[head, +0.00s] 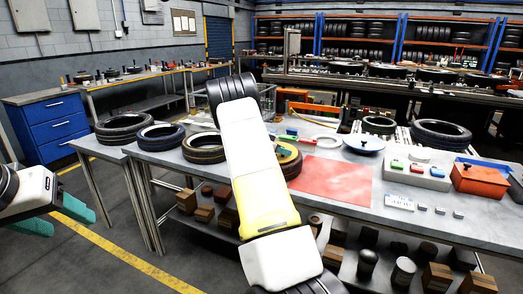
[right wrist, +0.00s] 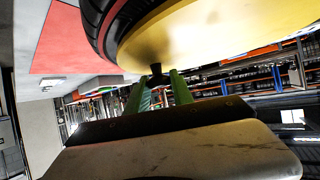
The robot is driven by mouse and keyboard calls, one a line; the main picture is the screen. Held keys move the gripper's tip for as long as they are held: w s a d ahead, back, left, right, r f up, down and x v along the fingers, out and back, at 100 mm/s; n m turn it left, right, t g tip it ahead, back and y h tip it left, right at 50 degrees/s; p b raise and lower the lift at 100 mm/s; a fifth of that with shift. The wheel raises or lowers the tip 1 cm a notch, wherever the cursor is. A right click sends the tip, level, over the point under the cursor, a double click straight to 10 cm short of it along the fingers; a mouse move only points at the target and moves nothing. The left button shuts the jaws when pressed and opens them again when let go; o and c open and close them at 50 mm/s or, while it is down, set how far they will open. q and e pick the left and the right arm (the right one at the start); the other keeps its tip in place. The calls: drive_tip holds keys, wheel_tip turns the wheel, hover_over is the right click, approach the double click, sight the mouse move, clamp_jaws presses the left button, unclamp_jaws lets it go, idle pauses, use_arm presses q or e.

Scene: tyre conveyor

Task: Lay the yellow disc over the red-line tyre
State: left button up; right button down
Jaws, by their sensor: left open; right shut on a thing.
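The yellow disc (right wrist: 215,28) fills the upper part of the right wrist view, with a dark knob on it. My right gripper (right wrist: 158,77) has its green fingers shut on that knob. A black tyre with a red line (right wrist: 103,30) shows right at the disc's edge; I cannot tell whether disc and tyre touch. In the head view the yellow disc (head: 287,157) shows at a tyre on the table beside the red mat, partly hidden by my right arm. My left gripper (head: 72,216) is open and empty at the far left, away from the table.
Several tyres, such as one with an orange line (head: 203,148), lie along the table's left part. A red mat (head: 330,181), a blue disc (head: 364,146), a button box (head: 416,173) and an orange bin (head: 477,180) are to the right.

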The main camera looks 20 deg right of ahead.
idle(0.4)
drive_tip(key=c, duration=1)
unclamp_jaws()
drive_tip(key=shift+c, duration=0.2)
drive_tip(key=shift+r, duration=3.4)
